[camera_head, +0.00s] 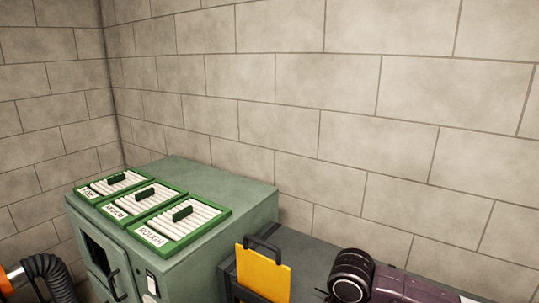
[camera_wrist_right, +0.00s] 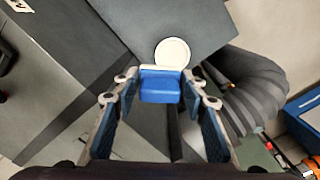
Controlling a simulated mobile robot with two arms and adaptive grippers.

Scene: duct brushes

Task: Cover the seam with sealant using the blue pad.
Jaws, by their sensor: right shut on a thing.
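The blue pad (camera_wrist_right: 160,90) is in the right wrist view, between the fingertips of my right gripper (camera_wrist_right: 160,86), which is shut on it. A pale strip runs along the pad's far edge; I cannot tell whether it is sealant or part of the pad. A white round disc (camera_wrist_right: 173,53) shows just beyond the pad, against a dark grey panel (camera_wrist_right: 150,22). I cannot tell whether pad and disc touch. I cannot clearly make out the seam in either view. My left gripper is in neither view.
A green cabinet (camera_head: 240,212) bears three green-framed trays (camera_head: 180,224) with pale slats. A yellow board (camera_head: 264,274) with a black handle stands beside it. A dark ribbed hose (camera_wrist_right: 257,92) curves right of my right gripper. A block wall (camera_head: 300,90) closes the back.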

